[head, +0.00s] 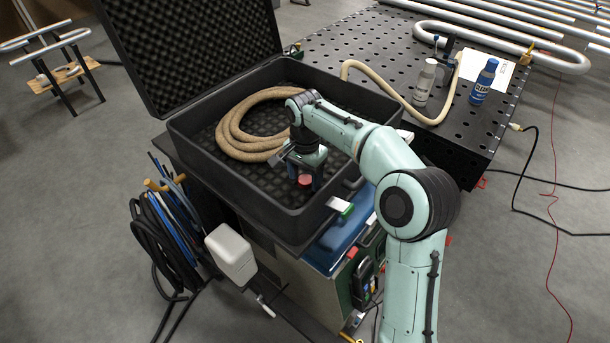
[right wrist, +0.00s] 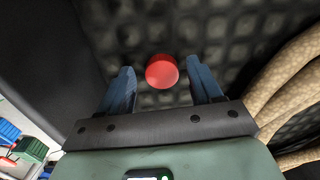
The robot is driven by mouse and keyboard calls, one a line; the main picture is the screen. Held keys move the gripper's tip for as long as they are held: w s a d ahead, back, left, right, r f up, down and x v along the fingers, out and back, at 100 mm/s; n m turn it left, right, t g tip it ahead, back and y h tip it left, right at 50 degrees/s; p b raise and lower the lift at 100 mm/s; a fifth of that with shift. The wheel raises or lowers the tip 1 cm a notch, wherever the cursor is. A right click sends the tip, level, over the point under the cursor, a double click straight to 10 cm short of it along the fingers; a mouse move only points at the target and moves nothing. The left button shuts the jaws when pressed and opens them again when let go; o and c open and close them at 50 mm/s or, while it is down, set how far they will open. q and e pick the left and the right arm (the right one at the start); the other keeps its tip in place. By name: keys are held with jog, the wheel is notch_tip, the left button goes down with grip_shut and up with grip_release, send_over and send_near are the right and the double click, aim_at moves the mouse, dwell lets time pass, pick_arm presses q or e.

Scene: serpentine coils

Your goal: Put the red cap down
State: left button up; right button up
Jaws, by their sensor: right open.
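The red cap (head: 305,180) is in the open black foam-lined case (head: 185,150). In the right wrist view the red cap (right wrist: 162,71) shows as a round red disc on the dark foam, between and slightly beyond the fingertips. My right gripper (head: 303,184) points down into the case, over its front part. In the right wrist view its blue fingers (right wrist: 162,80) are apart, with a gap on each side of the cap. I cannot tell exactly how high the fingers are above the foam. My left gripper is not in view.
A coiled beige hose (head: 232,130) lies in the case beside my right gripper. The case's lid (head: 190,45) stands open at the back. A perforated black table (head: 350,50) holds a white bottle (head: 424,84) and a blue bottle (head: 484,82). Cables (head: 160,235) hang at the left.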

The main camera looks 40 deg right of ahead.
aim_at(305, 180)
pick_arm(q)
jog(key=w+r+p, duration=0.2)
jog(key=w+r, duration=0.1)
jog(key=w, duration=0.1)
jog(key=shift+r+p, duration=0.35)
pick_arm(e)
notch_tip(305, 180, up, 12)
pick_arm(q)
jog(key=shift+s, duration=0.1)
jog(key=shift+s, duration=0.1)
